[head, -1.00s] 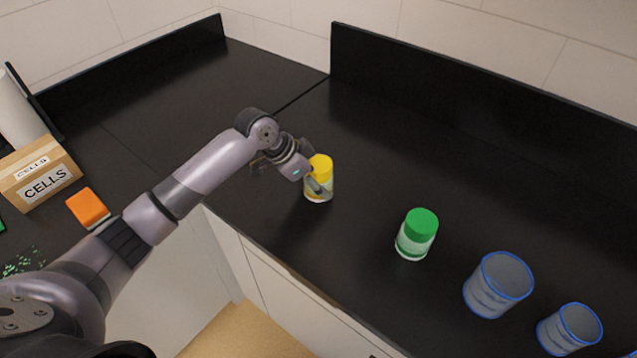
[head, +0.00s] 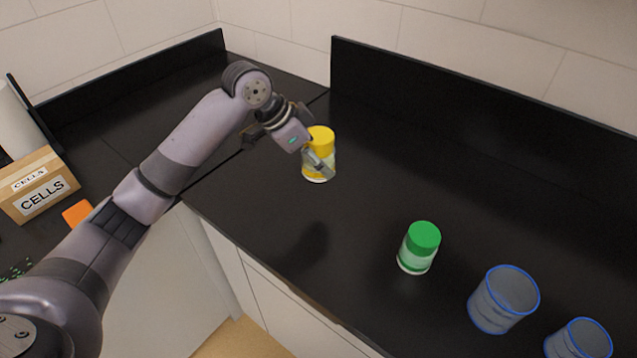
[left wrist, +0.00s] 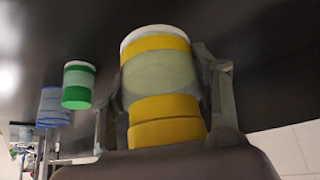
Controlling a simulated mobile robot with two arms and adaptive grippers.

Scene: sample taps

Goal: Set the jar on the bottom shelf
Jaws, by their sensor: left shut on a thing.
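A jar with a yellow lid (head: 320,139) is held above the black counter in the head view; its shadow falls on the counter below and apart from it. My left gripper (head: 318,165) is shut on this jar, with a finger on its side. In the left wrist view the yellow jar (left wrist: 160,75) fills the middle, between the two fingers. A second jar with a green lid (head: 420,247) stands upright on the counter to the right; it also shows in the left wrist view (left wrist: 78,84). No shelf is in view. My right gripper is not in view.
A cardboard box marked CELLS (head: 38,185) and an orange block (head: 77,212) are at the left. A black upstand (head: 480,110) runs along the counter's back. The counter's middle is clear.

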